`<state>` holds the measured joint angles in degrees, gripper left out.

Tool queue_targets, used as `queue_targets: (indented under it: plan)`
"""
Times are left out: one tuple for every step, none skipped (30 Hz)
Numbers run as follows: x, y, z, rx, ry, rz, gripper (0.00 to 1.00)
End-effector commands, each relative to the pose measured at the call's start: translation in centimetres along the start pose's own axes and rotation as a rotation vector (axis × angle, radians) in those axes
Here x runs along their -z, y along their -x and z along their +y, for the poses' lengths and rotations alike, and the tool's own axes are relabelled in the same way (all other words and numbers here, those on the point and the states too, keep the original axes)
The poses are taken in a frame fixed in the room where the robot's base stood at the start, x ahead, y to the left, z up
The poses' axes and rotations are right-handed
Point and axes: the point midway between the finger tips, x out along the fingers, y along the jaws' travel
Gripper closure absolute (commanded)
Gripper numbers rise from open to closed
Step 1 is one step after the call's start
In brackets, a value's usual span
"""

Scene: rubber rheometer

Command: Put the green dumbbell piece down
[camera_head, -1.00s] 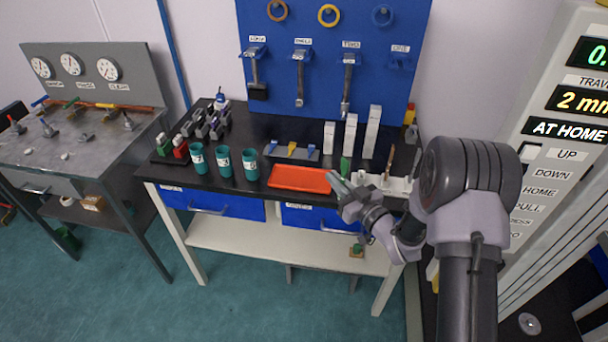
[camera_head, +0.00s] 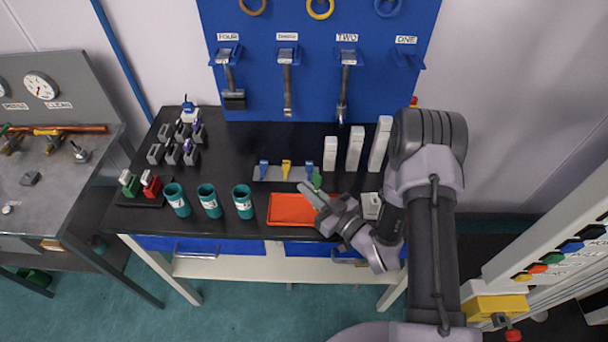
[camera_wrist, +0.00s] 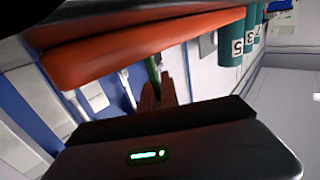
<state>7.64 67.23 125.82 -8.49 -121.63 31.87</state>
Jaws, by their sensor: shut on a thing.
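My gripper (camera_head: 309,188) is shut on the green dumbbell piece (camera_head: 317,179), which shows as a small green tip above the fingers. In the head view they are over the back right part of the orange tray (camera_head: 282,211). Whether the piece touches the tray I cannot tell. In the wrist view the green piece (camera_wrist: 152,70) is a narrow strip beyond the fingers (camera_wrist: 155,96), and the tray (camera_wrist: 140,38) spans the top left. The lower part of the piece is hidden.
Several teal cups (camera_head: 209,201) stand left of the tray. A rack with blue and yellow pieces (camera_head: 286,171) lies behind it, with white blocks (camera_head: 355,149) to its right. Dark bench top (camera_head: 260,140) is clear behind the rack.

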Motion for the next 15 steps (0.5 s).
queue_targets:
  plan:
    - [-0.64, 0.35, -0.29, -0.001, 0.000, -0.001, 1.00]
    - [-0.70, 0.48, -0.41, 0.000, 0.001, 0.000, 1.00]
    - [-0.69, 0.53, -0.45, -0.001, 0.001, 0.000, 1.00]
    - [-0.64, 0.51, -0.42, -0.001, 0.002, 0.001, 1.00]
    - [-0.59, 0.49, -0.40, -0.001, 0.003, 0.001, 1.00]
    - [-0.56, 0.48, -0.40, -0.001, 0.003, 0.001, 1.00]
    - [-0.55, 0.48, -0.40, -0.001, 0.003, 0.001, 1.00]
    - [-0.55, 0.48, -0.40, -0.001, 0.002, 0.001, 1.00]
    - [-0.60, 0.47, -0.41, 0.000, 0.002, 0.001, 1.00]
    - [-0.70, 0.47, -0.41, 0.000, 0.002, 0.001, 1.00]
    - [-0.82, 0.47, -0.41, 0.000, 0.002, 0.001, 1.00]
    - [-0.94, 0.47, -0.41, 0.000, 0.002, 0.001, 1.00]
    - [-0.93, 0.47, -0.42, 0.000, 0.002, 0.001, 0.93]
    - [-0.85, 0.47, -0.42, 0.000, 0.002, 0.001, 0.87]
    - [-0.82, 0.46, -0.42, 0.000, 0.002, 0.001, 0.79]
